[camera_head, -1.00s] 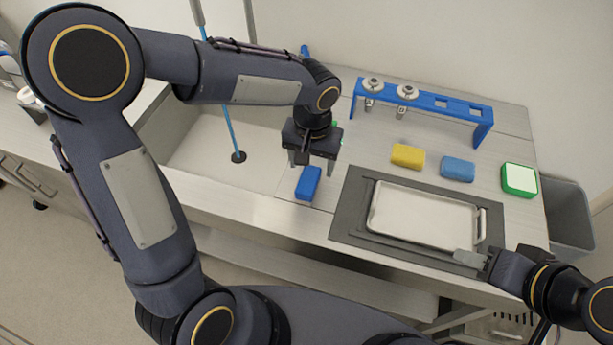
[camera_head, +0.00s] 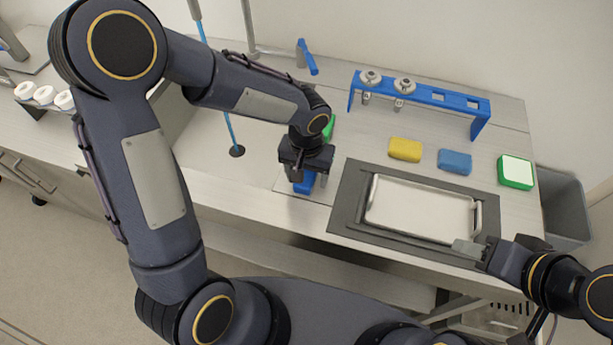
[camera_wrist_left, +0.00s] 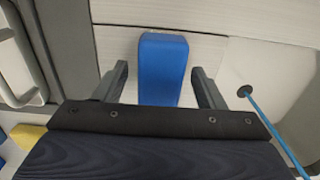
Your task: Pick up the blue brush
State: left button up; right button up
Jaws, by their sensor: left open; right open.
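The blue brush (camera_head: 303,187) shows as a blue block on the counter near its front edge, left of the tray, mostly hidden under my left gripper (camera_head: 309,184) in the head view. In the left wrist view the blue brush (camera_wrist_left: 162,68) lies between the two open fingers of my left gripper (camera_wrist_left: 160,85), with a gap on each side. Neither finger visibly touches it. My right gripper (camera_head: 467,248) is open at the front right corner of the tray, away from the brush.
A metal tray (camera_head: 420,232) lies on a dark mat (camera_head: 345,205). Behind it are a yellow sponge (camera_head: 405,149), a blue sponge (camera_head: 454,161), a green-and-white block (camera_head: 515,171) and a blue nozzle rack (camera_head: 432,97). A green item (camera_head: 329,127) is partly hidden behind my left arm. A sink lies left.

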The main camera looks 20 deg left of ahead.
pick_arm(q)
jog(key=shift+f, duration=0.2)
jog(key=shift+c, duration=0.4)
jog(key=c, duration=1)
